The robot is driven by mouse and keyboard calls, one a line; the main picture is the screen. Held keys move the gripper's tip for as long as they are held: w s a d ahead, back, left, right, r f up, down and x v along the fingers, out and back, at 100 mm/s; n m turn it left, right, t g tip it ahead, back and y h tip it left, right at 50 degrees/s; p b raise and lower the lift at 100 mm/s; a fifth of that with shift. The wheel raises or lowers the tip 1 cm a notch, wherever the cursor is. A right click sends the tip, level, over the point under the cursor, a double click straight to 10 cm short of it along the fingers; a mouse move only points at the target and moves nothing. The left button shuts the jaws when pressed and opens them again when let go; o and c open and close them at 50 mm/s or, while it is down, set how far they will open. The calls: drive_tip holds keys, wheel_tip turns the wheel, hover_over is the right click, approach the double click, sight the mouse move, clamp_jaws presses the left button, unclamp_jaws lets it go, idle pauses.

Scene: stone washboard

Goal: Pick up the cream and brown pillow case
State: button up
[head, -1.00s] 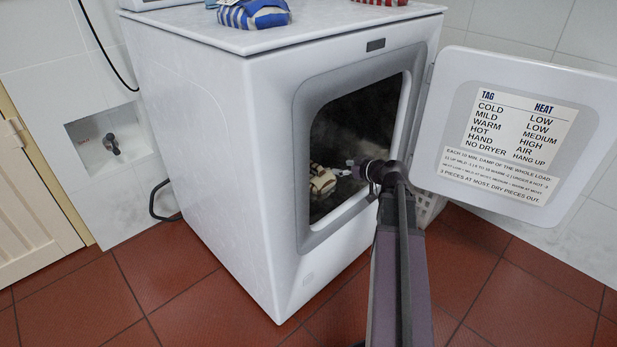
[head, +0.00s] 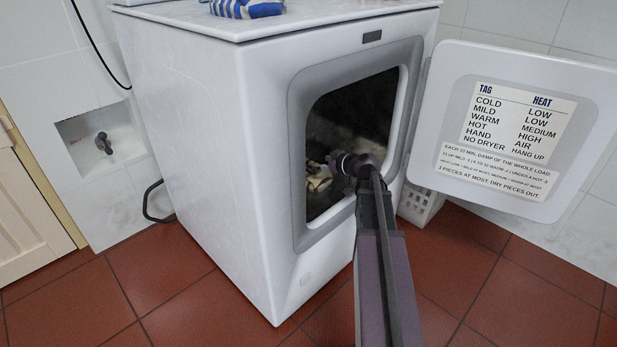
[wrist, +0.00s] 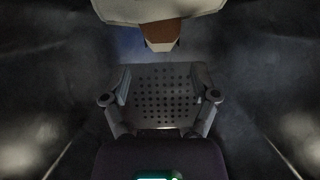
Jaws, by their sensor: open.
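The cream and brown pillow case (head: 318,182) lies inside the dark drum of the white dryer (head: 215,130). It is partly hidden behind my arm in the head view. In the wrist view the pillow case (wrist: 160,12) shows at the top edge, cream with a brown patch, beyond my fingertips. My gripper (wrist: 160,82) is open, with its two fingers apart and nothing between them. The perforated back wall of the drum (wrist: 165,100) shows between the fingers. In the head view my arm reaches through the dryer's opening, and the fingers are hard to make out there.
The dryer door (head: 515,130) stands open to the right, with a label sheet on it. A blue and white striped bundle (head: 247,8) lies on top of the dryer. A white basket (head: 420,203) stands behind my arm. The drum's rim surrounds my arm.

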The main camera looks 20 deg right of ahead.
sight(311, 161)
drive_tip(key=shift+w+a+f, duration=0.15)
drive_tip(key=shift+w, duration=0.2)
drive_tip(key=shift+b+x, duration=0.95)
drive_tip(key=shift+x, duration=1.7)
drive_tip(key=shift+a, duration=0.1)
clamp_jaws()
